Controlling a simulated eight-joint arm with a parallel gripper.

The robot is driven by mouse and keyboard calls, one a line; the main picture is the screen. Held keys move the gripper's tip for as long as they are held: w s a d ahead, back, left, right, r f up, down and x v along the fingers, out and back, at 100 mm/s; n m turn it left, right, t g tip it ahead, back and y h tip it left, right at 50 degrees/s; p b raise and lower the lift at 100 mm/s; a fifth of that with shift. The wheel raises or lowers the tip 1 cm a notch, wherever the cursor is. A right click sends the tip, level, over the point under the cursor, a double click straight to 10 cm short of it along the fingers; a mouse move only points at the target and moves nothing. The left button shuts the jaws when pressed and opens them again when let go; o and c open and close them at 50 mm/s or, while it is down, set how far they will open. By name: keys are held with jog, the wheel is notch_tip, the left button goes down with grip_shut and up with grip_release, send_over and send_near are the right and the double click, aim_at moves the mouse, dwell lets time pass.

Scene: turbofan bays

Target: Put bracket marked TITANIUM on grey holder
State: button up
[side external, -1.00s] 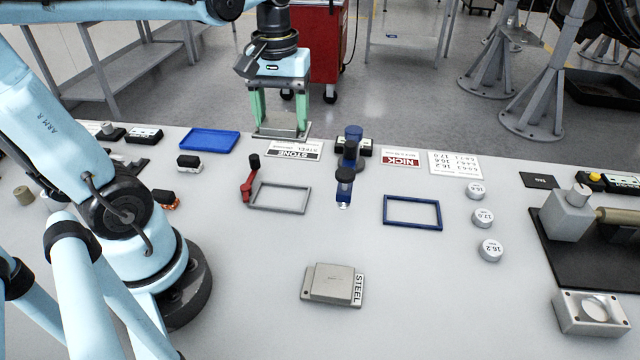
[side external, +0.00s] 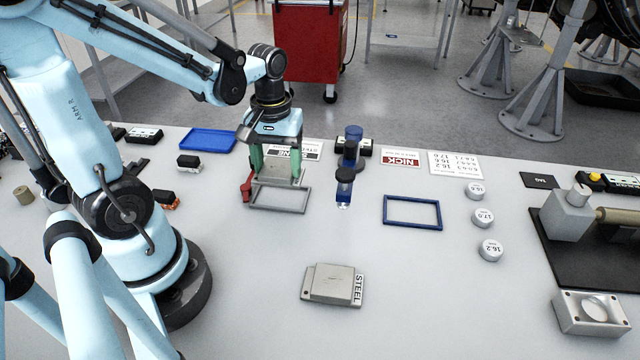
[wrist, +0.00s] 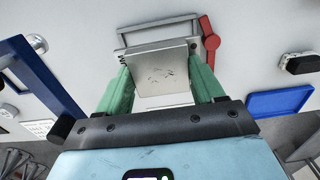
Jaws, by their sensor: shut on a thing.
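My gripper (side external: 278,167) is shut on a flat grey metal bracket (side external: 277,178), with green fingers on its two sides. The bracket is over the far part of the grey holder (side external: 280,210), a rectangular frame with a red lever (side external: 247,187) at its left. In the wrist view, the bracket (wrist: 160,72) covers much of the holder (wrist: 155,38); its face has scratch-like marks, and no TITANIUM label is readable. I cannot tell whether it touches the holder. Another bracket (side external: 333,284), marked STEEL, lies on the table front.
A blue frame (side external: 412,226) lies to the right. A blue upright tool (side external: 344,185) stands close to the holder's right. A blue tray (side external: 208,140) is behind left, and white discs (side external: 483,218) are at right. The table between holder and STEEL bracket is clear.

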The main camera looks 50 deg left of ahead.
aim_at(281, 198)
jog(key=shift+f, duration=2.7)
jog(key=o, duration=1.4)
jog(key=shift+f, duration=0.15)
jog(key=shift+r, duration=6.15)
jog(key=shift+f, duration=0.1)
jog(key=shift+f, duration=6.05)
